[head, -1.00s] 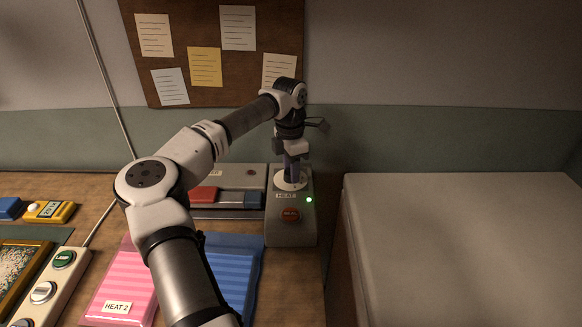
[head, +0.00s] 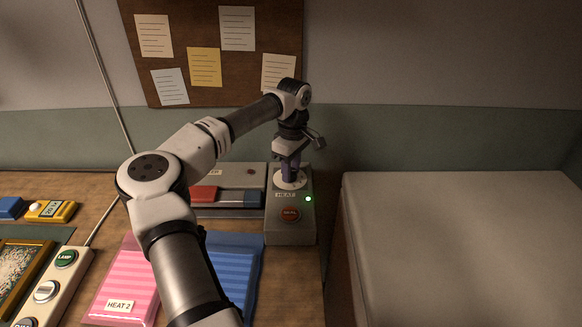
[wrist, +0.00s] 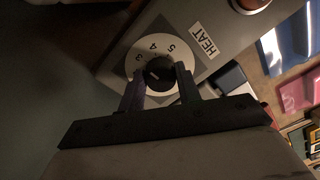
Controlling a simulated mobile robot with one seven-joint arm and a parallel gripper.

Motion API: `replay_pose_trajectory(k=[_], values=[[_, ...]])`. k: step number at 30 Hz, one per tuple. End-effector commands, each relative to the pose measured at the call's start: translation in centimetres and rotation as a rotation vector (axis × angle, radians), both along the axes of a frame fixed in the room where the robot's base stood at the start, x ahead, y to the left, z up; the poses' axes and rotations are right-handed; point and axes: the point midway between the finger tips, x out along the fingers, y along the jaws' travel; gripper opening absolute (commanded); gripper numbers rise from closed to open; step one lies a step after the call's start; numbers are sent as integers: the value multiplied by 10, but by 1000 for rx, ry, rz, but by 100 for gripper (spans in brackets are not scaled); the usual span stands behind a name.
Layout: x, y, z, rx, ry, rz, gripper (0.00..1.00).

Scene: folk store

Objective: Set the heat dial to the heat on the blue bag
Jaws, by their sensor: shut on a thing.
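The heat dial (wrist: 136,86) is a white disc with a black knob (wrist: 160,70) on the grey heat box (head: 290,233). The numbers 3, 4 and 5 show on it; the others are hidden. My gripper (wrist: 160,76) points down at the dial and is shut on the knob, a finger on each side. It also shows in the head view (head: 290,170). I cannot read which number the knob's mark points to. The blue bag (head: 240,265) lies flat in front of the box, partly behind my arm; no label on it is visible.
A pink bag (head: 125,275) labelled HEAT 2 lies left of the blue one. The box carries a red button (head: 290,214) and a lit green lamp (head: 309,199). A grey tray device (head: 230,205) stands close left. A switch strip (head: 50,290) is further left.

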Motion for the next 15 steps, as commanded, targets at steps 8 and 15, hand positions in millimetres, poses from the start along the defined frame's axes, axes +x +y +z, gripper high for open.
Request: replay_pose_trajectory(k=[8,15], values=[[0,0,2,-1,-3,-249,11],[-1,0,1,-2,-2,-418,11]])
